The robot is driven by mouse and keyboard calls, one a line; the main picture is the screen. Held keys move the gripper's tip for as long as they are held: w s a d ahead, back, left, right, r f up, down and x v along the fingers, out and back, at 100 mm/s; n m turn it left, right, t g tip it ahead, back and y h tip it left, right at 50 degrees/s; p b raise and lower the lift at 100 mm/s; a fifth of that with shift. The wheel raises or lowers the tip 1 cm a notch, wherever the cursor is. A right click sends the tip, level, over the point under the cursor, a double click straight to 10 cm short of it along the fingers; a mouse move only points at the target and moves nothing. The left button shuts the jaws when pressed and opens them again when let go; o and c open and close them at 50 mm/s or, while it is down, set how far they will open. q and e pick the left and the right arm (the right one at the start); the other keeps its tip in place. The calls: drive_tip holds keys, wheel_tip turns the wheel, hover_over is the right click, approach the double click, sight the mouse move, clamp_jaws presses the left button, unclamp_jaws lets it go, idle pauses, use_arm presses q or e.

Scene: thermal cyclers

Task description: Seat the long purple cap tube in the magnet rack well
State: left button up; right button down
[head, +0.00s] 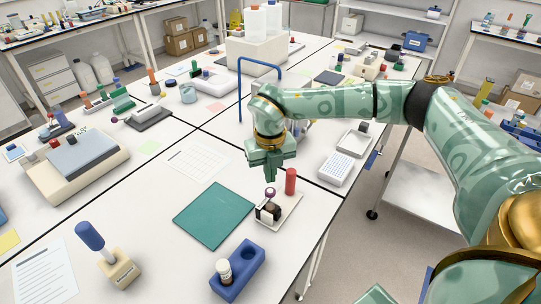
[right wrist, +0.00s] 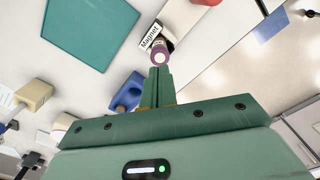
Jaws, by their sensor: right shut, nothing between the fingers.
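The magnet rack (head: 268,212) is a small dark block with a white label on a pale tray. Its "Magnet" label (right wrist: 151,38) shows in the right wrist view. The purple cap tube (head: 270,192) stands at the rack with its cap up; the cap also shows in the right wrist view (right wrist: 160,57), close past the fingertips. How deep its lower part sits is hidden. My right gripper (head: 271,178) points down just above the cap, its fingers shut together and empty; the fingers show in the wrist view (right wrist: 157,72). My left gripper is not in view.
A red tube (head: 291,181) stands on the same tray (head: 287,215), close to the right of the rack. A green mat (head: 214,214) lies to the left. A blue holder (head: 245,268) with a white vial (head: 224,271) stands in front. A white well plate (head: 336,169) lies behind right.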

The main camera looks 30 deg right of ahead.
wheel_tip(320, 180, up, 15)
drive_tip(key=shift+r+p, duration=0.2)
drive_tip(key=shift+p, duration=0.2)
